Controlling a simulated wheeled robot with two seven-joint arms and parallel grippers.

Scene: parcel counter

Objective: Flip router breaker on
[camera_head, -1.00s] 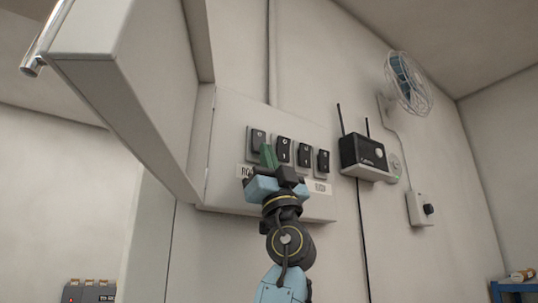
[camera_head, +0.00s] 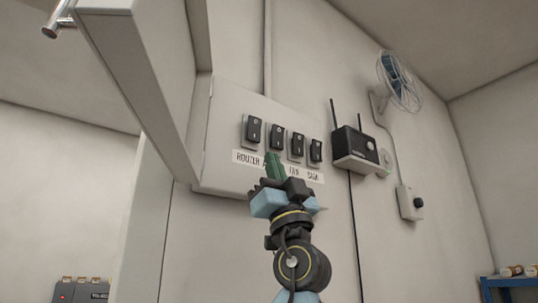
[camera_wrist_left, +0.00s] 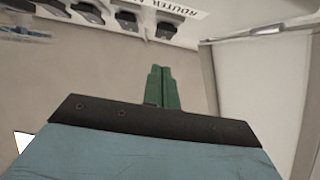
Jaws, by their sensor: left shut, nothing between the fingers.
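The router breaker (camera_head: 253,131) is the leftmost dark rocker switch in a row on the open wall panel (camera_head: 232,108). "ROUTER" is printed on the label strip (camera_head: 245,157) below it. Its face looks dark with pale marks; I cannot surely tell its tilt. In the left wrist view the router breaker (camera_wrist_left: 166,30) is at the top, beyond the fingertips. My left gripper (camera_head: 274,163) has its green fingers shut and empty, below and right of that breaker, apart from it in the picture. The fingers also show in the wrist view (camera_wrist_left: 158,86). My right gripper is not in view.
Several other breakers, one of them the fan's (camera_head: 297,145), stand right of it. The open panel door (camera_head: 150,85) juts out at the left. A black and white router (camera_head: 357,148), a fan (camera_head: 398,80) and a wall socket (camera_head: 410,203) are farther right.

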